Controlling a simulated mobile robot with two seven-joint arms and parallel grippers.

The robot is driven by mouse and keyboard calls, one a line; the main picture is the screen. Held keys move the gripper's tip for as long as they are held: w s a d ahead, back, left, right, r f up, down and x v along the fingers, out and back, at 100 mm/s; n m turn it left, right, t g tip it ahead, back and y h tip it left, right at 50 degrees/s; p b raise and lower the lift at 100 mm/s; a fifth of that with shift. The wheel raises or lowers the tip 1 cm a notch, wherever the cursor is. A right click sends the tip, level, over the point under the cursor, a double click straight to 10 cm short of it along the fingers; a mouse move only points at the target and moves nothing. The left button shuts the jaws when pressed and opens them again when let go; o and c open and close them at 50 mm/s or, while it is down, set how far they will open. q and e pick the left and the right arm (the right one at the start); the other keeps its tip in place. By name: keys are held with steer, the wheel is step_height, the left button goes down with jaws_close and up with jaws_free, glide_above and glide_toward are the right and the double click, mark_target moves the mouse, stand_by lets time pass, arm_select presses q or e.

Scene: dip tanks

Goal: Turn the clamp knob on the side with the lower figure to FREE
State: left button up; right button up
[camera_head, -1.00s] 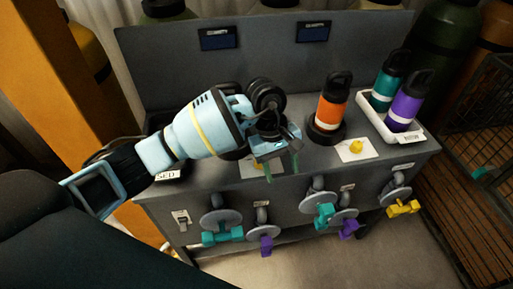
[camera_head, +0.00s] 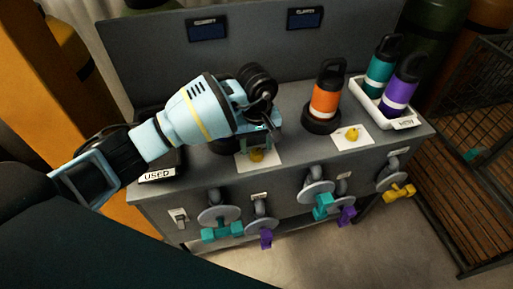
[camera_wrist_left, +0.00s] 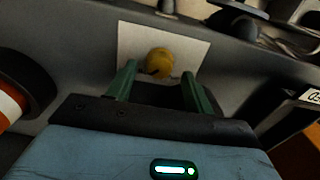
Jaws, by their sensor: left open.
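Two small yellow knobs sit on white plates on the grey bench top. The left knob (camera_head: 257,155) is just below my left gripper (camera_head: 262,142), and the right knob (camera_head: 352,135) stands clear. In the left wrist view, the yellow knob (camera_wrist_left: 159,62) appears just beyond and between the green fingertips (camera_wrist_left: 158,85), which are apart and empty. Two dark displays, left (camera_head: 207,29) and right (camera_head: 304,18), are on the back panel; their figures are too small to read. Plate markings are unreadable too. My right gripper is not in view.
An orange bottle (camera_head: 326,92) stands on a dark round base between the plates. A white tray (camera_head: 405,123) holds teal and purple bottles at the right. Several grey discs with coloured handles, including a teal handle (camera_head: 222,232), line the front. A "USED" label (camera_head: 158,175) is at left.

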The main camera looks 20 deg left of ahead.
arm_select(q)
steer(key=shift+f, duration=1.15)
steer(key=c, duration=1)
